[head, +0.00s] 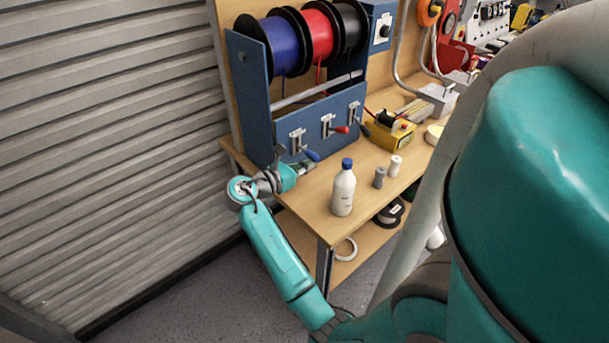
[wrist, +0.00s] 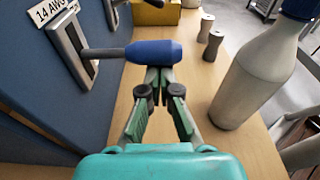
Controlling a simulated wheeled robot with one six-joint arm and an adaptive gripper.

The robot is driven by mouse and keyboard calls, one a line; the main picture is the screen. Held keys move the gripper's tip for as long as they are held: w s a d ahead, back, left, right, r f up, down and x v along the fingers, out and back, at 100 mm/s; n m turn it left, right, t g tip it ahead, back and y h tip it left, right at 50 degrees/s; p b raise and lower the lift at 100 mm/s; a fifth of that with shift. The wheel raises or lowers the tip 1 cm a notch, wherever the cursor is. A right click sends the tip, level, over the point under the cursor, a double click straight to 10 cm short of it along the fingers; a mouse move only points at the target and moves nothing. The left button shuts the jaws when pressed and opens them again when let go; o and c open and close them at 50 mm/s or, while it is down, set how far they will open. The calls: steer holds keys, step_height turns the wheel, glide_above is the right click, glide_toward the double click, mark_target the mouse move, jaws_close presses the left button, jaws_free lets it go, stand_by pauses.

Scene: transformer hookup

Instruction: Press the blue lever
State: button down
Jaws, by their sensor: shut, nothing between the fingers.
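The blue lever (head: 312,155) sticks out from the leftmost switch plate on the blue spool rack. In the wrist view its blue handle (wrist: 153,52) lies crosswise on a grey rod that comes from a plate on the left. My gripper (wrist: 158,73) is shut and empty, with its fingertips right at the handle's near side; I cannot tell whether they touch it. In the head view my gripper (head: 308,166) is low over the bench, just below the blue handle.
A white bottle with a blue cap (head: 342,190) stands on the bench (head: 318,215), right of my gripper. The red lever (head: 341,130) and black lever (head: 364,130) are further right on the rack. A yellow box (head: 390,130) stands behind.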

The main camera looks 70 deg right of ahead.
steer(key=shift+r, duration=1.6)
steer(key=shift+r, duration=0.3)
glide_toward(312, 155)
steer(key=f, duration=0.2)
steer(key=a+f, duration=0.1)
steer(key=shift+s+f, duration=0.3)
